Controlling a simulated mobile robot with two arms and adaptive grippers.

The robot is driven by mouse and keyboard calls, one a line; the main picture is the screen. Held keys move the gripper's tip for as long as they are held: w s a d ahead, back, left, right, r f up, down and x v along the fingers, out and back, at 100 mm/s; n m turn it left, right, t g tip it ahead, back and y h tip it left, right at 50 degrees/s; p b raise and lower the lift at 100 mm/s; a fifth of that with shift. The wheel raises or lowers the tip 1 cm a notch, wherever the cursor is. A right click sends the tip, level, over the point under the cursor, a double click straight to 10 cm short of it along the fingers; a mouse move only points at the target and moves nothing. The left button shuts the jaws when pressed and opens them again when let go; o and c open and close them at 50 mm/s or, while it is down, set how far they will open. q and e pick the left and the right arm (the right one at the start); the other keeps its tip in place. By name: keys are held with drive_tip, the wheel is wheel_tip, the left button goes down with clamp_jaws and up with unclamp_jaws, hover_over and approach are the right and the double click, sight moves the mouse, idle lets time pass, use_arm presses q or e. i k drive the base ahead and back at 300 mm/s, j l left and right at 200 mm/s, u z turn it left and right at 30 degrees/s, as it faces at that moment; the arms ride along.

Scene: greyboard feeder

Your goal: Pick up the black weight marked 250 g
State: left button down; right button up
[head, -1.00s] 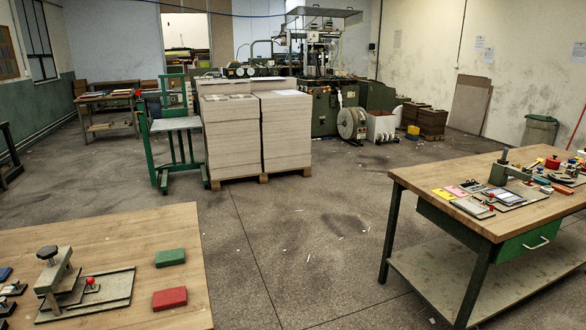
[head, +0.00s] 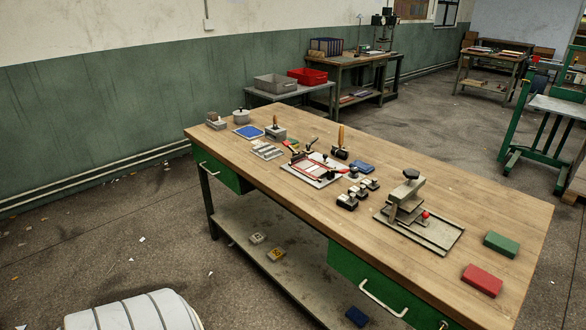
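A wooden-topped workbench (head: 290,215) fills the middle of the head view. Several small black pieces with pale tops, among them one at the front (head: 347,201), stand in a short row near the bench's middle. I cannot read any marking at this distance, so I cannot tell which thing, if any, is the black weight marked 250 g. Neither of my grippers is in view.
A grey press-like device (head: 405,205), a green block (head: 501,244) and a red block (head: 482,280) are toward the bench's right end. A red-framed board (head: 312,170) lies left of the black pieces.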

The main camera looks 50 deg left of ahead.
sight(372, 185)
drive_tip(key=u, duration=1.1)
drive_tip(key=j, duration=0.25)
drive_tip(key=i, duration=0.05)
